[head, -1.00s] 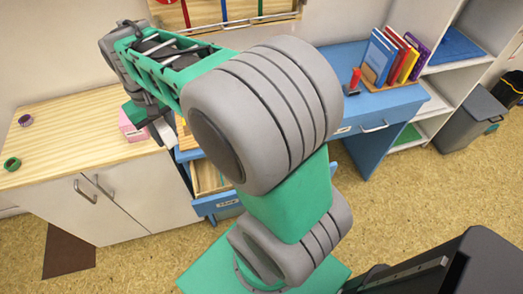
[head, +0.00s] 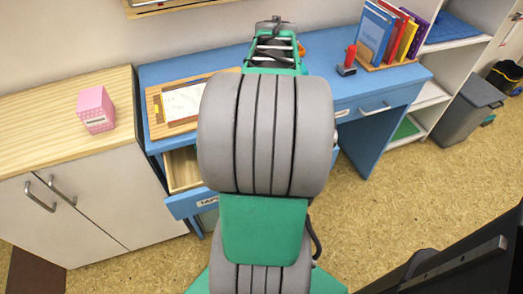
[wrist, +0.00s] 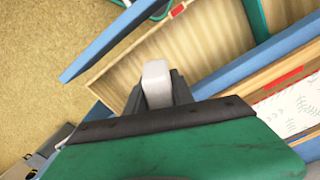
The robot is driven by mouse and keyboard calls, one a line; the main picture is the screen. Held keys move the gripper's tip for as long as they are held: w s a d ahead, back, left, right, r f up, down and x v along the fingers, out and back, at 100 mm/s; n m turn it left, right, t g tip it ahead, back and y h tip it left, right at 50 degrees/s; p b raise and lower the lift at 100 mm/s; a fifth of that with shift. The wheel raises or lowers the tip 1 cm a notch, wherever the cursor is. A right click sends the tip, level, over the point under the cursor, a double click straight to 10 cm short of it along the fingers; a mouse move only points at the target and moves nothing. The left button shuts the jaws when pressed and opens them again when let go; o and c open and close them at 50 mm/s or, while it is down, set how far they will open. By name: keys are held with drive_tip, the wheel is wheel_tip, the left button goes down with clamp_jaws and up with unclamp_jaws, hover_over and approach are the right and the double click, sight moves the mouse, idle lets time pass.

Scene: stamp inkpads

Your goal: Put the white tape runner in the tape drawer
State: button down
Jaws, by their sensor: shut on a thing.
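The white tape runner (wrist: 157,80) is held between the dark fingers of my gripper (wrist: 158,92) in the wrist view. Only its pale end shows there; the rest is hidden. The tape drawer (head: 182,168) is pulled open at the left of the blue desk in the head view, with a label on its blue front. In the wrist view the runner appears over the drawer's pale wooden inside (wrist: 205,38); its height above the bottom is unclear. My gripper is hidden behind my arm in the head view.
The blue desk (head: 160,75) bears a wooden tray with paper (head: 183,101), a red-handled stamp (head: 349,58) and a row of books (head: 385,35). A pink box (head: 95,110) stands on the wooden-topped cabinet (head: 40,105) at left. A closed drawer (head: 375,105) is at right.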

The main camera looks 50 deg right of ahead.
wheel_tip(320, 180, down, 12)
drive_tip(key=shift+r+b, duration=0.1)
drive_tip(key=shift+b, duration=0.75)
drive_tip(key=c, duration=1.1)
unclamp_jaws()
wheel_tip(320, 180, up, 12)
drive_tip(key=shift+p, duration=1.1)
